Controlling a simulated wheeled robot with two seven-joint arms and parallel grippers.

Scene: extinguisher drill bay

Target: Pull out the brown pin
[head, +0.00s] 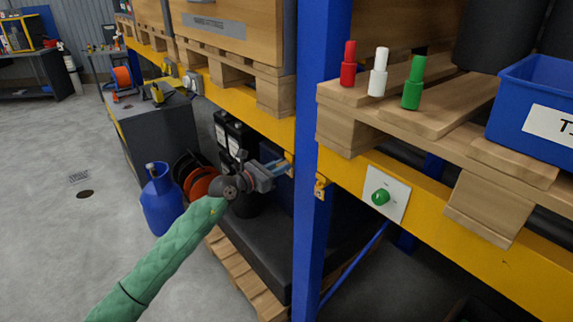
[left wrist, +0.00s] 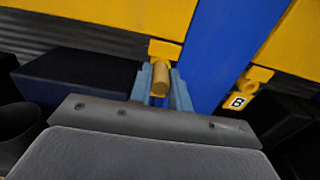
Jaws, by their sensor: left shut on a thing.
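The brown pin (left wrist: 160,79) is a short tan cylinder between the blue fingers of my left gripper in the left wrist view. My left gripper (head: 281,168) is shut on it, in front of the yellow beam just left of the blue upright. A yellow bracket (left wrist: 165,49) is right behind the pin. I cannot tell how deep the pin sits in it. In the head view the fingers and bracket hide most of the pin. My right gripper is not in view.
A second yellow bracket (head: 321,186) is on the right of the blue upright (head: 318,120). A green knob (head: 380,197) sits on a white plate. Red (head: 348,65), white (head: 378,73) and green (head: 412,84) handles stand on the pallet above.

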